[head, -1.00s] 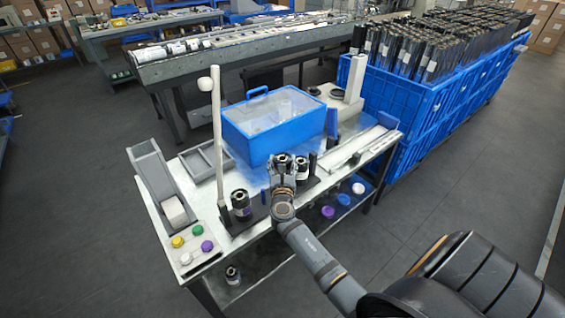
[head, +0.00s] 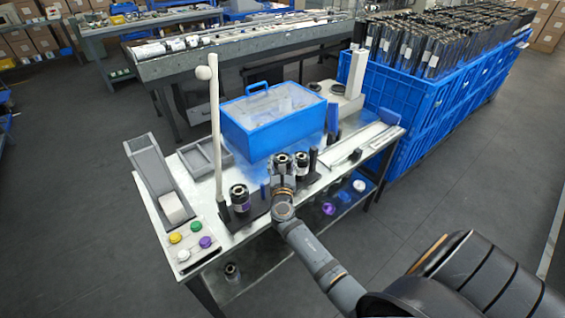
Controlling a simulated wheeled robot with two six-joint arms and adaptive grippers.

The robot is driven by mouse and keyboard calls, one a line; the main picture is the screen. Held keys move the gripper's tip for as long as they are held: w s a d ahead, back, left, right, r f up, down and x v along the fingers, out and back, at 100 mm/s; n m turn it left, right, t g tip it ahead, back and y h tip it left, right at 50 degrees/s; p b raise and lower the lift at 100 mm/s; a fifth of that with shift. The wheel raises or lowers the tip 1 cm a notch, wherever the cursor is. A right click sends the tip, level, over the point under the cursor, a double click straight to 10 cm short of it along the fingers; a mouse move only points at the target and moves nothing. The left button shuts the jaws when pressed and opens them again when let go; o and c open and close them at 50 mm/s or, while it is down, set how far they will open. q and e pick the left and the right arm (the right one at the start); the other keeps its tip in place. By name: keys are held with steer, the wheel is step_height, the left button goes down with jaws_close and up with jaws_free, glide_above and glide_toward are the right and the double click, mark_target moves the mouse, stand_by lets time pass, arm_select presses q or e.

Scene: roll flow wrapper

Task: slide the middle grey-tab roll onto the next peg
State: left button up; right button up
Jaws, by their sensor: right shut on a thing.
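My right gripper (head: 283,183) reaches in from the lower right to the front edge of the metal table. It is shut on a dark roll with a metallic core end (head: 281,161), which stands roughly upright; the gripper hides its lower part and any peg under it. A second dark roll (head: 302,165) stands close to its right. A third dark roll (head: 239,198) stands to the left on a dark base beside the tall white post. The tab colours are too small to tell. My left gripper is not in view.
A blue lidded box (head: 272,135) stands just behind the rolls. The tall white post (head: 215,130) rises at the left. Coloured knobs (head: 190,242) sit at the front left corner. Large blue crates (head: 400,140) stand at the right; open floor lies in front.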

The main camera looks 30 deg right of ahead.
steer(key=shift+f+b, duration=0.35)
steer(key=shift+f, duration=0.05)
steer(key=o, duration=1.5)
steer(key=shift+f, duration=0.1)
steer(key=v, duration=1.2)
